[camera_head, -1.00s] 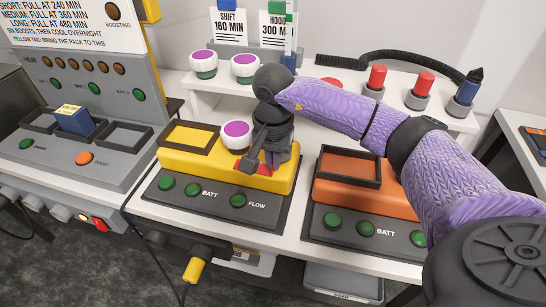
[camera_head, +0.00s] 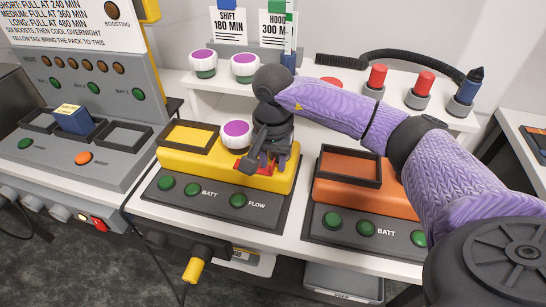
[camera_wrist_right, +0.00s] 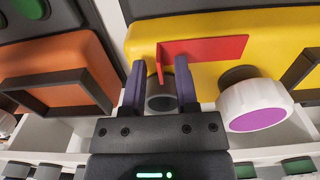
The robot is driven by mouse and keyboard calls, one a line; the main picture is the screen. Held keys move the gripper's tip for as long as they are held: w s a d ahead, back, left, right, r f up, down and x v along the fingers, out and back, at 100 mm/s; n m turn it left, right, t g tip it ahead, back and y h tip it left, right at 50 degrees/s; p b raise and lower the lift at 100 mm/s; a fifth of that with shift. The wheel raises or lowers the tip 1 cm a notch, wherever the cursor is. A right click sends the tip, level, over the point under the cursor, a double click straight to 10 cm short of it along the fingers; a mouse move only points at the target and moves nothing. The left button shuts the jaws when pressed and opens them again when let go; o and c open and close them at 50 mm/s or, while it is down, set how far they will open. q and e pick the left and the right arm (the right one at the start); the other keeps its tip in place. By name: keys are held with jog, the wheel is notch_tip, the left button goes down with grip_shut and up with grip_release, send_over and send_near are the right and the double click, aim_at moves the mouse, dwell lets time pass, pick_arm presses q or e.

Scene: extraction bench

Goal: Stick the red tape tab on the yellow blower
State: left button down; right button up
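The yellow blower (camera_head: 199,170) stands on a dark base with green buttons, left of centre in the head view. It also shows in the wrist view (camera_wrist_right: 275,42). The red tape tab (camera_wrist_right: 206,49) lies against the blower's yellow face, with a short folded part reaching between my fingers. In the head view the tab (camera_head: 264,170) is partly hidden by my fingers. My right gripper (camera_wrist_right: 160,84) is open, one finger on each side of the folded part, with gaps visible. It also shows over the blower (camera_head: 265,163). My left gripper is not in view.
An orange blower (camera_head: 335,194) stands to the right. A grey charging station (camera_head: 60,160) is at left. A white shelf behind holds jars and red-topped items.

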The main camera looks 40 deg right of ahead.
notch_tip(320, 180, up, 10)
jog(key=shift+p, duration=1)
